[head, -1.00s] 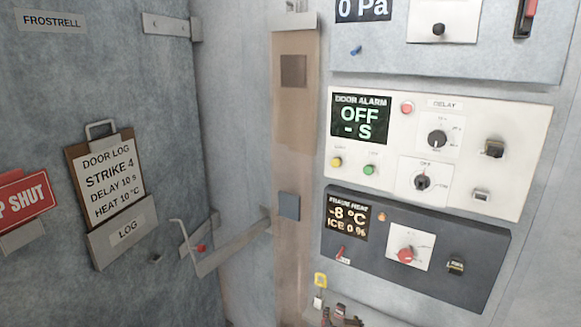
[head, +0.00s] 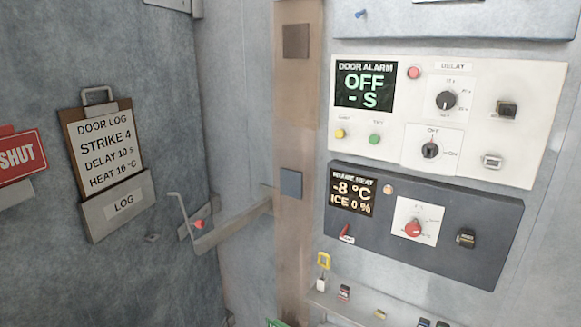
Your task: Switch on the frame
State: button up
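The dark grey frame heat panel (head: 420,228) is on the wall at right. Its lit display (head: 352,194) reads -8 °C and ICE 0 %. Below the display is a small red lever (head: 346,234), tilted. A red knob (head: 412,228) sits on a white dial plate. A black switch (head: 466,238) is at the panel's right, its label too small to read. A small pale orange lamp (head: 388,189) is beside the display. My gripper is not in view.
The white door alarm panel (head: 400,150) above reads OFF. A door log clipboard (head: 104,150) hangs left, reading STRIKE 4, DELAY 10 s and a HEAT value. A door handle bar (head: 232,222) juts out. A shelf (head: 375,310) holds small items below.

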aim_at(343, 235)
jog(key=i+j, duration=0.1)
jog(key=j, duration=0.3)
jog(key=i+j, duration=0.15)
jog(key=j, duration=0.2)
jog(key=i+j, duration=0.1)
jog(key=j, duration=0.3)
